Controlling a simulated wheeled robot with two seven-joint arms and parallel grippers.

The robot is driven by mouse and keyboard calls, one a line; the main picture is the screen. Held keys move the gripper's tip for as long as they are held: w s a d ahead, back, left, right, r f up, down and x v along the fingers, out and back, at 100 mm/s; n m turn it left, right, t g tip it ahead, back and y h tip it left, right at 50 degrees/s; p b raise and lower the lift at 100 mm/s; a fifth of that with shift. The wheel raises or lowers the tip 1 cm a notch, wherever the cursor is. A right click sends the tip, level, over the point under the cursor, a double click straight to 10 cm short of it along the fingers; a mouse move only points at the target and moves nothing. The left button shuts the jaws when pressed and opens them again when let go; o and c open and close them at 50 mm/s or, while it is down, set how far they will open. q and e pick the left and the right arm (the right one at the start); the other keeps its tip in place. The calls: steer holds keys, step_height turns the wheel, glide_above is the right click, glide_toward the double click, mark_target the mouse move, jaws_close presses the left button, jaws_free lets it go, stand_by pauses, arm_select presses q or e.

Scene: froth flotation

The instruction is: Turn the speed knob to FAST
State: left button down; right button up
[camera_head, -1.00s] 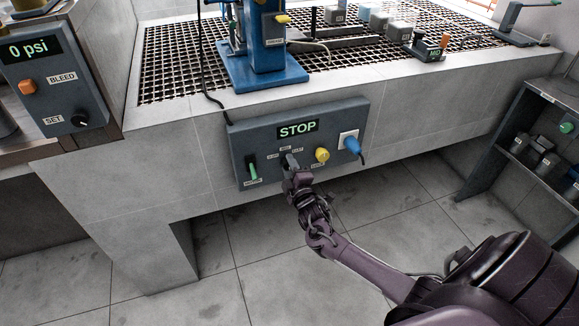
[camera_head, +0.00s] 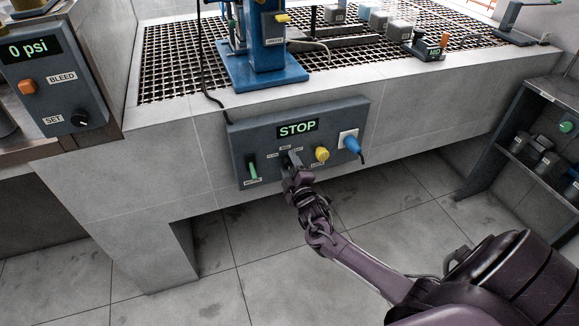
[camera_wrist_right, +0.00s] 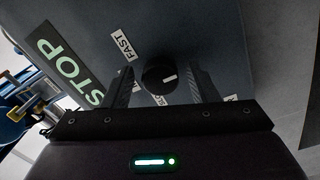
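The speed knob (camera_wrist_right: 158,78) is a round black knob with a white pointer mark in the right wrist view. Its mark points to the right, away from the FAST label (camera_wrist_right: 123,46) at its upper left. My right gripper (camera_wrist_right: 163,74) is open, with one finger on each side of the knob and a visible gap to each. My left gripper is not in view.
On the panel, a green switch (camera_head: 253,170) is left of my gripper; a yellow knob (camera_head: 322,154) and a blue plug (camera_head: 353,145) are to its right. A blue stand (camera_head: 262,72) is on the grating above. The floor below is clear.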

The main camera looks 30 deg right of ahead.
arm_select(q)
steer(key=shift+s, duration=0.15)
arm_select(e)
steer(key=shift+s+a, duration=0.1)
steer(key=shift+s, duration=0.05)
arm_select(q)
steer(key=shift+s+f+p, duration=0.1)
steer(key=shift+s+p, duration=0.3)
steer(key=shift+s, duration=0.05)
arm_select(e)
steer(key=v, duration=0.7)
steer(key=shift+s, duration=0.25)
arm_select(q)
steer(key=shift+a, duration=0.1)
